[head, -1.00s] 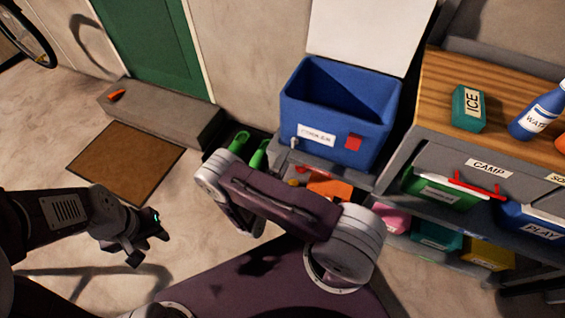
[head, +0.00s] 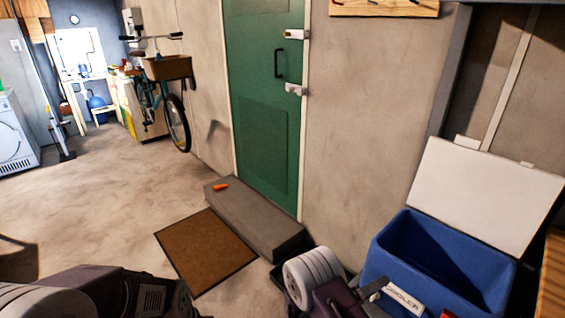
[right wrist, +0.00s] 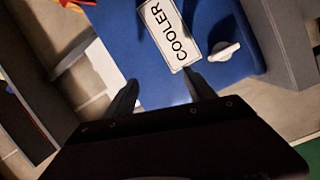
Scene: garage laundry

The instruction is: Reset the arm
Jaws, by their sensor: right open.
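My right gripper (right wrist: 164,90) is open and empty in the right wrist view, its two fingers apart in front of the blue cooler (right wrist: 120,35). The cooler's white label (right wrist: 173,35) reads COOLER and lies just beyond the fingertips. Part of my right arm shows in front of the cooler, at the bottom edge. My left arm shows at the lower left, but its gripper is not visible.
A brown doormat (head: 206,250) lies before a grey step (head: 255,222) with a small orange object (head: 220,186) on it. Behind is a green door (head: 262,120). A bicycle (head: 168,95) stands by the wall.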

